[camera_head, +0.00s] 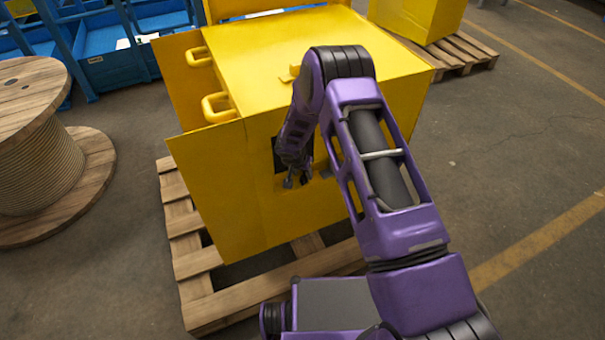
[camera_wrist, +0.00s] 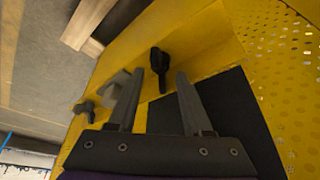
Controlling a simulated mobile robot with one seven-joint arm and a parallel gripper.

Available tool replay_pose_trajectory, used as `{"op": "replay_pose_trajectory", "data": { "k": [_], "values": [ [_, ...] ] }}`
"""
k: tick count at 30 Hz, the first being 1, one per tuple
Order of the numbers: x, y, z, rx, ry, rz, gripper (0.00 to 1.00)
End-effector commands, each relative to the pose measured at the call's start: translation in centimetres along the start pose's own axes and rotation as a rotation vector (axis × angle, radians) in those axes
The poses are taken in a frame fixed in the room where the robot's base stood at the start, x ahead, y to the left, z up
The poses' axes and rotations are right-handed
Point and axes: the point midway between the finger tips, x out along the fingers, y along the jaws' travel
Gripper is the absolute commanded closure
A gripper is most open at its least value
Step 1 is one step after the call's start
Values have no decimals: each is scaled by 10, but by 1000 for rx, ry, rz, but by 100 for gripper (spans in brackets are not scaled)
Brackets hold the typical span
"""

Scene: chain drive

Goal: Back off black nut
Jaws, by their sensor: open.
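In the wrist view, a black knob-like part (camera_wrist: 160,66), which looks like the black nut, stands against a yellow surface. My gripper (camera_wrist: 160,73) is open, with one finger on each side of this part in the picture. I cannot tell whether the part lies between the fingers or beyond them; no contact is clear. A grey knob-like part (camera_wrist: 86,108) and a pale grey block (camera_wrist: 114,88) are to the left, the block partly behind the left finger. In the head view my gripper (camera_head: 297,181) is at the dark opening in the yellow housing (camera_head: 205,190), and the nut cannot be made out.
The housing stands on a wooden pallet (camera_head: 195,262) and has yellow handles (camera_head: 217,106) on its left. In the wrist view, a dark opening (camera_wrist: 238,110) and a perforated yellow panel (camera_wrist: 285,70) are at the right. A cable reel (camera_head: 45,165) stands left.

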Motion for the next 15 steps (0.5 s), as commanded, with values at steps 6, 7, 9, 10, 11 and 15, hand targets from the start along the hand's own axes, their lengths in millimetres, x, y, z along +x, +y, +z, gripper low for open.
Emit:
{"op": "replay_pose_trajectory", "data": {
  "k": [6,7,9,10,11,15],
  "values": [
    [10,0,0,1,0,0,50],
    [11,0,0,1,0,0,50],
    [11,0,0,1,0,0,50],
    [11,0,0,1,0,0,50],
    [11,0,0,1,0,0,50],
    [10,0,0,1,0,0,63]
  ]
}}
